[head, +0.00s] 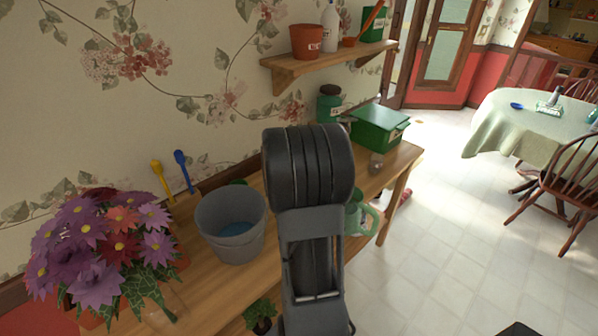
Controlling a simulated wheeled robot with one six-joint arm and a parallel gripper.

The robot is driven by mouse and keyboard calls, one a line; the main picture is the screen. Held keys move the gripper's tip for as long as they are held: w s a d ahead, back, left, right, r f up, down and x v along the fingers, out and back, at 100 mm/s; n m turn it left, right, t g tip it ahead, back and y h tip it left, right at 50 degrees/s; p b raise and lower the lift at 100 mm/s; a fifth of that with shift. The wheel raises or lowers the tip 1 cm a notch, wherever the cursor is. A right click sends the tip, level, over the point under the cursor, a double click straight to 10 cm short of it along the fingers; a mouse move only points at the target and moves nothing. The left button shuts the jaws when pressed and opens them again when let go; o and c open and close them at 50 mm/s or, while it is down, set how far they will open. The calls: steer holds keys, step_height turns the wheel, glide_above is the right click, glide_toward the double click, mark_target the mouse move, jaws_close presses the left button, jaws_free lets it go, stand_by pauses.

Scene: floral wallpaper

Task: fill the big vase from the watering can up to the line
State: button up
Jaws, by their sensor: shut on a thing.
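A wide grey bucket-shaped vessel (230,243), which I take for the big vase, stands upright on the wooden bench, with blue liquid low inside it. No fill line can be made out on it. A light green thing with a curved, handle-like part (374,219), seemingly the watering can, shows just right of my arm. Most of it is hidden behind the arm. My dark arm fills the middle of the head view and hides my gripper, so its fingers and its hold on the can cannot be seen.
Purple and red flowers (98,247) crowd the bench's left end. Yellow (162,180) and blue (184,171) tools stand behind the vessel. A green box (379,128), dark green jar (328,104) and small glass (376,163) are at the far end. A shelf (325,66) hangs above.

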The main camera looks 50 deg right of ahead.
steer(key=shift+r, duration=0.15)
step_height(320, 180, up, 5)
steer(key=p, duration=0.4)
steer(key=shift+p, duration=0.4)
stand_by(0.5)
